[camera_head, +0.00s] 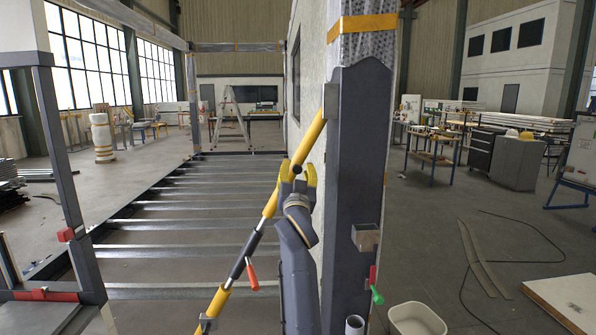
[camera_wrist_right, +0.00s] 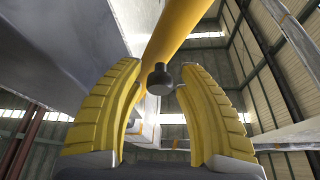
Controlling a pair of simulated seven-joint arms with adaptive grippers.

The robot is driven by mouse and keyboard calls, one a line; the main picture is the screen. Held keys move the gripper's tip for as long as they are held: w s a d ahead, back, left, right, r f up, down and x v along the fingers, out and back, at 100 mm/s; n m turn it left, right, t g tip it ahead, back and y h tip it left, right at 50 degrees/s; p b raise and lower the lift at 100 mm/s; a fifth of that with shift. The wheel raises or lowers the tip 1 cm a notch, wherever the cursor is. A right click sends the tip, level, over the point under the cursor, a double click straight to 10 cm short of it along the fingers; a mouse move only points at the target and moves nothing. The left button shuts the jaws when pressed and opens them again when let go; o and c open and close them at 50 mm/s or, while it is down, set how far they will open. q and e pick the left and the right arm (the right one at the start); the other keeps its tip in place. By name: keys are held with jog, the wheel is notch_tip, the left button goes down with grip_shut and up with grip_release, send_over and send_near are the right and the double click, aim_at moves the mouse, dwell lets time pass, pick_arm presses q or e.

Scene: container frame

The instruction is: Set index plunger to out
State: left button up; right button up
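The index plunger shows in the right wrist view as a dark round knob (camera_wrist_right: 160,80) on a short stem, sticking out of a yellow tube (camera_wrist_right: 181,24). In the head view this tube is a yellow diagonal brace (camera_head: 273,203) running up to the dark post; the plunger is too small to make out there. My right gripper (camera_head: 298,168) is open, its yellow fingers beside the brace. In the right wrist view its fingers (camera_wrist_right: 158,68) stand on either side of the knob, with gaps showing. Whether the plunger is in or out is unclear. My left gripper is not in view.
A dark post (camera_head: 356,170) stands close right of my right arm. A red handle (camera_head: 252,275) sits lower on the brace. A green-tipped lever (camera_head: 376,294) and a white bin (camera_head: 417,319) are at lower right. Open floor beams (camera_head: 190,221) lie left.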

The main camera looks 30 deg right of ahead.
jog(key=shift+o, duration=1.1)
jog(key=v, duration=1.2)
